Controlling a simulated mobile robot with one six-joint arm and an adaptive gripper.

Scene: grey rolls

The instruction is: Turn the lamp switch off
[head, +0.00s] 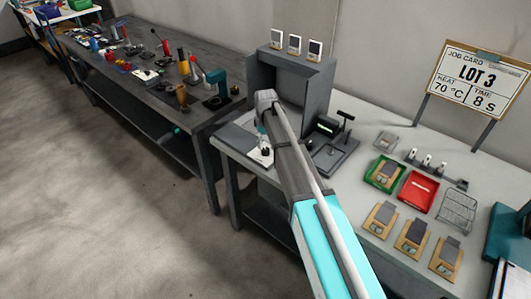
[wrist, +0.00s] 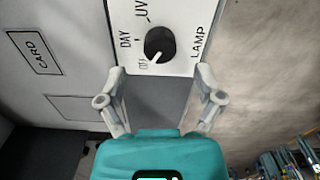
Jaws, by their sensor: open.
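The lamp switch is a round black knob (wrist: 160,44) on a white plate marked LAMP, with OFF, DAY and UV labels, in the wrist view. Its white pointer line points down and left, toward the OFF label. My gripper (wrist: 160,73) is open and empty. Its two fingertips stand apart at the lower edge of the plate, one to each side below the knob, and do not grip it. In the head view my gripper (head: 262,148) is at the left front of the grey booth (head: 318,92); the knob cannot be made out there.
A CARD outline (wrist: 35,52) is on the panel left of the knob. In the head view, a green tray (head: 384,172), a red tray (head: 418,191) and a wire rack (head: 458,210) stand on the right bench. A dark bench (head: 150,60) with tools is at left; the floor is clear.

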